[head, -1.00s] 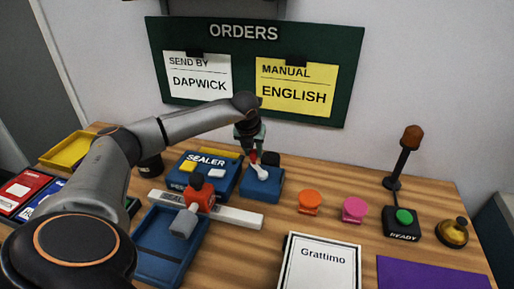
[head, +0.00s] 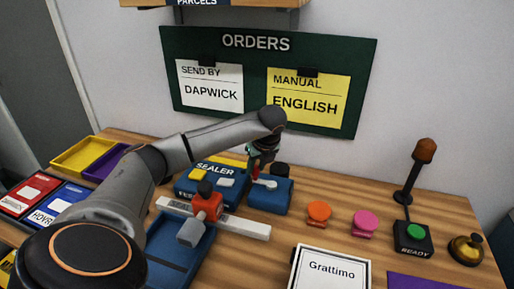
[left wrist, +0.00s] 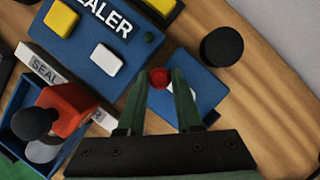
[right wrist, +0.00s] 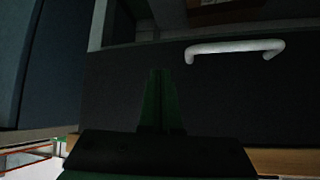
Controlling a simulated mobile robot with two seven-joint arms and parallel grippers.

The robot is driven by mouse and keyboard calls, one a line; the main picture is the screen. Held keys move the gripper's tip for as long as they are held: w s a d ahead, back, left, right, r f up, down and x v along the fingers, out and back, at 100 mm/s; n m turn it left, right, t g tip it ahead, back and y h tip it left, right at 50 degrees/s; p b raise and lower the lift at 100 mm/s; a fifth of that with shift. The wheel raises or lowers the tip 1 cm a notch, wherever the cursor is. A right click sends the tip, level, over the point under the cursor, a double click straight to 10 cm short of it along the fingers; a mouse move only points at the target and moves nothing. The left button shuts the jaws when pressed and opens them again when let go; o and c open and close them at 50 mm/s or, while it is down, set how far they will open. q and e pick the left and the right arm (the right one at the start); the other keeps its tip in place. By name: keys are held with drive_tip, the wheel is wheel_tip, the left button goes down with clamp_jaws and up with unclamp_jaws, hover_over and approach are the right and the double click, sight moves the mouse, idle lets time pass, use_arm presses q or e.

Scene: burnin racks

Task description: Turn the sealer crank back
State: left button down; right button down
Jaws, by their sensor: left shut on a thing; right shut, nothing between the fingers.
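The sealer crank is a white arm (head: 266,184) on a small blue box (head: 268,203), to the right of the blue SEALER unit (head: 210,184). The arm points left from its hub. My left gripper (head: 259,168) is at the arm's end. In the left wrist view its green fingers (left wrist: 170,82) are shut on the crank's red knob (left wrist: 159,77). The crank box (left wrist: 205,84) lies partly behind the fingers there. My right gripper (right wrist: 163,75) is shut and empty, away from the crank, before a dark front with a pale handle (right wrist: 235,48).
A red press with a black knob (head: 207,207) sits on a white bar over a blue tray, left of the crank. A black cylinder (left wrist: 222,46) stands close behind the crank box. Orange (head: 318,212) and pink (head: 364,223) knobs stand to the right.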

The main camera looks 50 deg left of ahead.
idle(0.5)
use_arm(q)
drive_tip(key=c, duration=0.6)
unclamp_jaws()
drive_tip(key=v, duration=1.2)
drive_tip(key=shift+d+r+p, duration=0.1)
drive_tip(key=shift+r+p, duration=0.2)
drive_tip(key=shift+p, duration=0.1)
